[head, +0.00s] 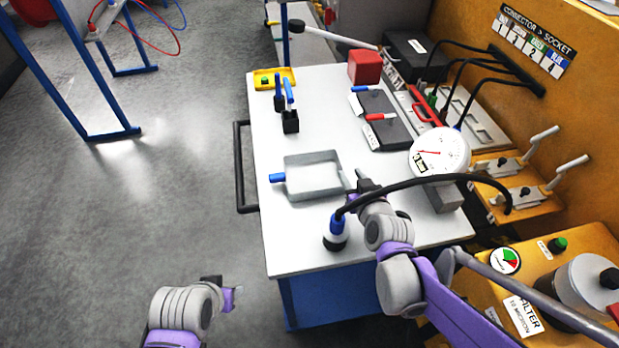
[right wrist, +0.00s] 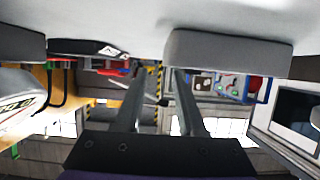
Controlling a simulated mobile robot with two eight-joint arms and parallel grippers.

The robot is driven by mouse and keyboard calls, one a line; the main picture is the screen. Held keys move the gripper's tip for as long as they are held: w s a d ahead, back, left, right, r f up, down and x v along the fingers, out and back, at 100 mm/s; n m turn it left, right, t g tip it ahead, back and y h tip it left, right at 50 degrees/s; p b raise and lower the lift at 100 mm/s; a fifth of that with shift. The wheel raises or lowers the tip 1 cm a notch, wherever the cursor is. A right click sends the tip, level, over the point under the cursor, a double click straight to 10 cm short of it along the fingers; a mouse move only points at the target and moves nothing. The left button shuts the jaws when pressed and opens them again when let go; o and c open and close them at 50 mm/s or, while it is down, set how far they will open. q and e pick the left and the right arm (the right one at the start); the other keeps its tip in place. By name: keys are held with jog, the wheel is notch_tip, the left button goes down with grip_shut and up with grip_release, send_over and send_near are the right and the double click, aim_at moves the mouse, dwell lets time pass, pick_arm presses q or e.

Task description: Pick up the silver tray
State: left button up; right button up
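The silver tray (head: 334,188) is a shallow, open, empty rectangle lying flat on the white table top. A blue grip (head: 277,178) sticks out on its left side. My right gripper (head: 354,186) is low over the table, close to the tray's right edge. Whether it touches the tray is unclear. In the right wrist view its two fingers (right wrist: 156,72) stand apart with nothing seen between them. A grey wall beside them there looks like the tray (right wrist: 230,52). My left gripper (head: 228,292) is over the floor, left of the table; its finger gap is not clear.
A blue-and-black upright connector (head: 336,234) with a black cable stands near the right gripper. A dial gauge (head: 439,153) stands to its right. Black holders (head: 290,122), dark pads (head: 383,120) and a red block (head: 365,67) lie farther back. Table left of the tray is clear.

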jog(key=shift+a+x, duration=0.2)
jog(key=shift+x, duration=1.35)
jog(key=shift+a+x, duration=0.2)
jog(key=shift+x, duration=1.4)
jog(key=shift+s, duration=0.1)
grip_shut()
